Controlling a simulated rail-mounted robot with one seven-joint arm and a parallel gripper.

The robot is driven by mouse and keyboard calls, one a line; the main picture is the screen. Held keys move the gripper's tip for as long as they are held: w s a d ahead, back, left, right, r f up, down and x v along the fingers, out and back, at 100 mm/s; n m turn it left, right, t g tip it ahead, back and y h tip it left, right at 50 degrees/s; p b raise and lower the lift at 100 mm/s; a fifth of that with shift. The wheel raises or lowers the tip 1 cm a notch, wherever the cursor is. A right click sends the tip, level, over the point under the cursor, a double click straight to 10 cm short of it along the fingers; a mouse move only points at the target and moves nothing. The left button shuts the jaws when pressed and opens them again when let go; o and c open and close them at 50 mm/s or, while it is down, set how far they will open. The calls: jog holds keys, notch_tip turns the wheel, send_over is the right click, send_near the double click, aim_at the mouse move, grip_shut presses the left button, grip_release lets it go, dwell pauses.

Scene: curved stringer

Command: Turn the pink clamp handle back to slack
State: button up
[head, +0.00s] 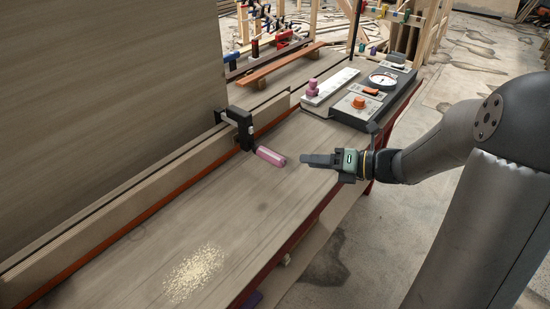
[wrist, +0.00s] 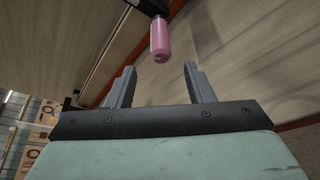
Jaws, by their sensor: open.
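The pink clamp handle (head: 270,156) sticks out from the black clamp (head: 240,128) over the workbench, pointing toward my gripper. The clamp sits on the long wooden strip along the panel. My gripper (head: 305,159) is just right of the handle's free end, apart from it. In the wrist view the handle (wrist: 160,38) hangs in from the top, ahead of and between the open fingers (wrist: 160,78). Nothing is between the fingertips. The clamp's far side is mostly hidden.
A tall wooden panel (head: 110,110) rises at left. Pale shavings (head: 195,272) lie on the clear front bench.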

aim_at(274, 159)
jog(key=b+x, duration=0.1)
jog(key=x, duration=1)
jog(key=shift+w+a+f, duration=0.1)
jog(key=shift+w+a, duration=0.05)
jog(key=shift+a, duration=0.05)
jog(key=c, duration=1)
